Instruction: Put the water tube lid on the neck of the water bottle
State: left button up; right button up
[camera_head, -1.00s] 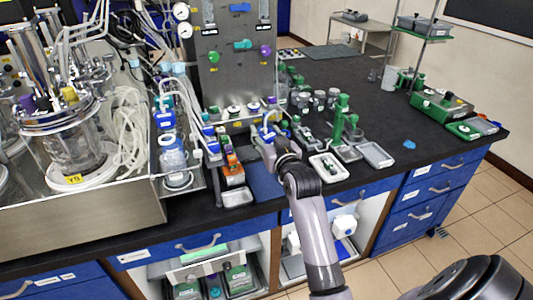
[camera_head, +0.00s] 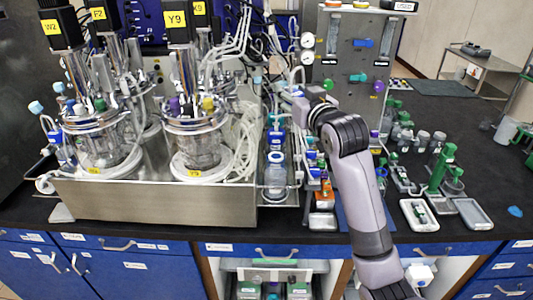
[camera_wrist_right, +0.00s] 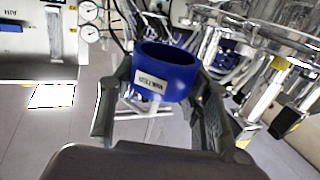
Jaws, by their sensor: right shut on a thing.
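My right gripper (camera_head: 297,102) is raised above the bench, in front of the steel panel's lower left. In the right wrist view the gripper (camera_wrist_right: 158,98) is shut on a blue ring-like lid (camera_wrist_right: 165,70) with a white label, whose text is hard to read. In the head view the lid is too small to make out clearly. A clear bottle (camera_head: 275,178), seemingly the water bottle, stands upright on the bench, below and left of the gripper and apart from it. Blue-labelled bottles stand in line behind it. My left gripper is not in view.
Glass bioreactors (camera_head: 195,140) stand left in a steel tray (camera_head: 150,203), with loose tubing near the bottles. The steel panel (camera_head: 352,60) stands behind my arm. An orange rack (camera_head: 323,190) and a small white tray (camera_head: 419,214) lie to the right. The far right bench is mostly clear.

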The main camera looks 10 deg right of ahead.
aim_at(276, 153)
jog(key=a+r, duration=0.3)
jog(key=a, duration=0.1)
jog(key=shift+n+y, duration=0.3)
jog(key=shift+y, duration=0.1)
notch_tip(276, 153, down, 18)
jog(key=p, duration=0.4)
jog(key=shift+w+d+f, duration=0.15)
jog(key=shift+f, duration=0.6)
jog(key=shift+f, duration=0.2)
jog(key=o, duration=1)
